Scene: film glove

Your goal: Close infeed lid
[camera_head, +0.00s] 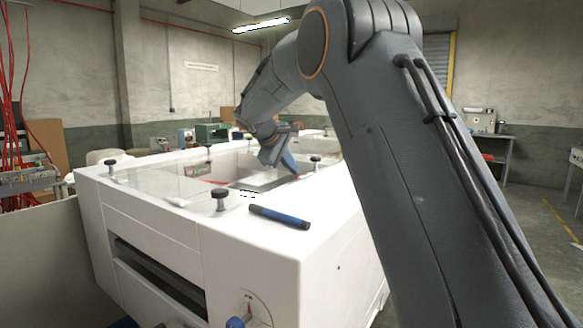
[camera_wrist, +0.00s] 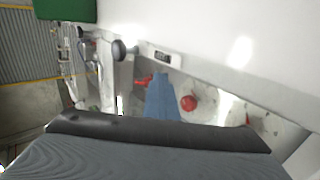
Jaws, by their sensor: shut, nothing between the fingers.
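The white machine (camera_head: 320,225) stands in front of me, with a clear panel (camera_head: 150,182) set in its top and black knobs (camera_head: 220,198) around it. I cannot tell which part is the infeed lid or whether it is open. My gripper (camera_head: 289,163) is shut and empty, low over the far right part of the machine top. Its blue fingers also show in the wrist view (camera_wrist: 161,95), close to the opening with red round parts (camera_wrist: 188,103) inside. Whether the fingertips touch anything is unclear.
A blue and black pen-like object (camera_head: 280,216) lies on the near top of the machine. A dial with a blue knob (camera_head: 236,322) is on its front. A green box (camera_head: 212,132) stands behind. Red cables (camera_head: 20,90) hang at the left. Open floor lies at the right.

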